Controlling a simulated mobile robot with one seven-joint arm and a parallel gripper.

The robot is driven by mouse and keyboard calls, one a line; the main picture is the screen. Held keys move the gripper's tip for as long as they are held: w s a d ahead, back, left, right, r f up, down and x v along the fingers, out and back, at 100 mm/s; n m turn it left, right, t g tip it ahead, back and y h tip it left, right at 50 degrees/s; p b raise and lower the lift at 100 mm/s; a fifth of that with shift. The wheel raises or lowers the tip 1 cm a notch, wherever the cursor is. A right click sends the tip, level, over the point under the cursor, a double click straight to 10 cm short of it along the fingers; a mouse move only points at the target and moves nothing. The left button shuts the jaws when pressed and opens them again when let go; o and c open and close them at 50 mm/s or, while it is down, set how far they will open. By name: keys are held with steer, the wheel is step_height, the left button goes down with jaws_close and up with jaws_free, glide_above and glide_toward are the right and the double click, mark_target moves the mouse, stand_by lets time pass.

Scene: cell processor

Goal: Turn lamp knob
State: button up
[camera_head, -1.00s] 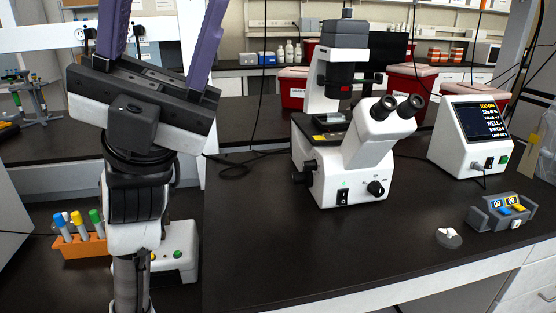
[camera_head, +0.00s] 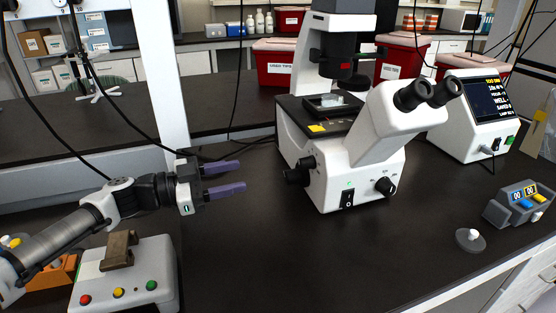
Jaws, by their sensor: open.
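The white microscope (camera_head: 372,130) stands on the black bench right of centre. A black round knob (camera_head: 384,186) is on the right of its front base, beside a black power switch (camera_head: 347,198) with a small green light above it. I take this knob to be the lamp knob; its label is too small to read. Another black knob (camera_head: 299,172) sticks out on the microscope's left side. My gripper (camera_head: 243,176) is left of the microscope, fingers pointing right towards it. Its two purple fingers are apart with nothing between them, clear of the microscope.
A white box with coloured buttons (camera_head: 128,279) stands below my arm. To the right are a screen unit (camera_head: 478,115), a small grey round device (camera_head: 470,240) and a counter (camera_head: 517,205). The bench in front of the microscope is clear. Red bins (camera_head: 401,55) stand behind.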

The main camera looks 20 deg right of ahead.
mark_target(299, 165)
steer(key=d+p, duration=0.1)
steer(key=d, duration=0.3)
steer(key=d+p, duration=0.1)
steer(key=d, duration=0.4)
steer(key=d+p, duration=0.1)
steer(key=d, duration=0.3)
steer(key=shift+w+d+f, duration=0.1)
steer(key=shift+w+d, duration=0.15)
steer(key=shift+d, duration=0.05)
steer(key=shift+c, duration=0.4)
steer(key=c, duration=0.9)
